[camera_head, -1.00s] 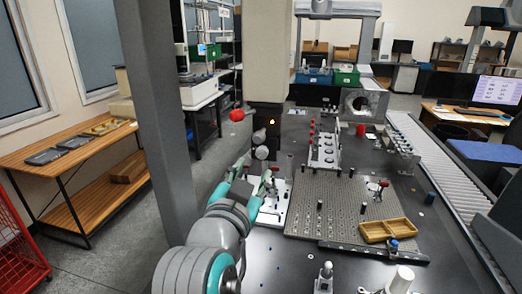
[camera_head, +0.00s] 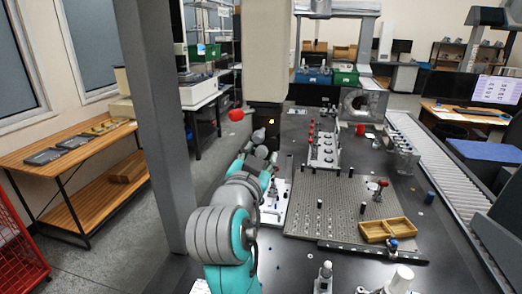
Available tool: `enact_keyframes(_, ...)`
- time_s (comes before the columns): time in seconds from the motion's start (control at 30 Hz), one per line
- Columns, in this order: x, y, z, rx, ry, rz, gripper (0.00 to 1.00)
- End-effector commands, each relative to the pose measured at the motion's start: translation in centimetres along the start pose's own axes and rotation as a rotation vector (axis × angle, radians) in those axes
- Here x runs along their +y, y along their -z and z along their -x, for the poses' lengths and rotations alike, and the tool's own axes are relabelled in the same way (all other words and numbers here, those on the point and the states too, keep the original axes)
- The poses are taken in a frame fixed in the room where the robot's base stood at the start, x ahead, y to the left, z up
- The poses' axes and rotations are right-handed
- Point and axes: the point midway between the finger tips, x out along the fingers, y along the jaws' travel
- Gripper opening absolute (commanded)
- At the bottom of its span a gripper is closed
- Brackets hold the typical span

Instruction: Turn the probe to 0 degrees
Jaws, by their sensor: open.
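The probe head (camera_head: 268,122) is a dark block with a small lit spot, hanging under the pale gantry column. A grey rounded probe part (camera_head: 259,136) sticks out at its lower left, with a pale rounded end (camera_head: 262,152) below. My gripper (camera_head: 264,165) is open, just below and in front of the probe head. My arm hides much of the gripper, so I cannot tell whether it touches the probe. The probe's angle cannot be read.
A perforated fixture plate (camera_head: 340,215) with posts and a wooden tray (camera_head: 387,230) lies right of my arm. A fixture with red-topped pins (camera_head: 323,150) stands behind it. A grey gantry upright (camera_head: 160,130) rises to the left. The dark table's front is partly clear.

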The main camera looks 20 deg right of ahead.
Motion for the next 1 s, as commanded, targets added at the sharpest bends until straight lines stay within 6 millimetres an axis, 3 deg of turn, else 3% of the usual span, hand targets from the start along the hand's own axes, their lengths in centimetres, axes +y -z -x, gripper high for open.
enact_keyframes(0.03, 0.0, 0.01, 0.01, 0.0, 0.0, 0.0, 0.45)
enact_keyframes(0.2, 0.0, 0.01, 0.02, 0.0, 0.0, 0.0, 0.06)
enact_keyframes(0.4, 0.01, 0.01, 0.02, 0.0, 0.0, 0.018, 0.06)
enact_keyframes(0.73, 0.01, 0.0, 0.02, 0.0, 0.0, 0.337, 0.06)
enact_keyframes(1.0, 0.0, 0.0, 0.03, 0.0, 0.0, 0.403, 0.06)
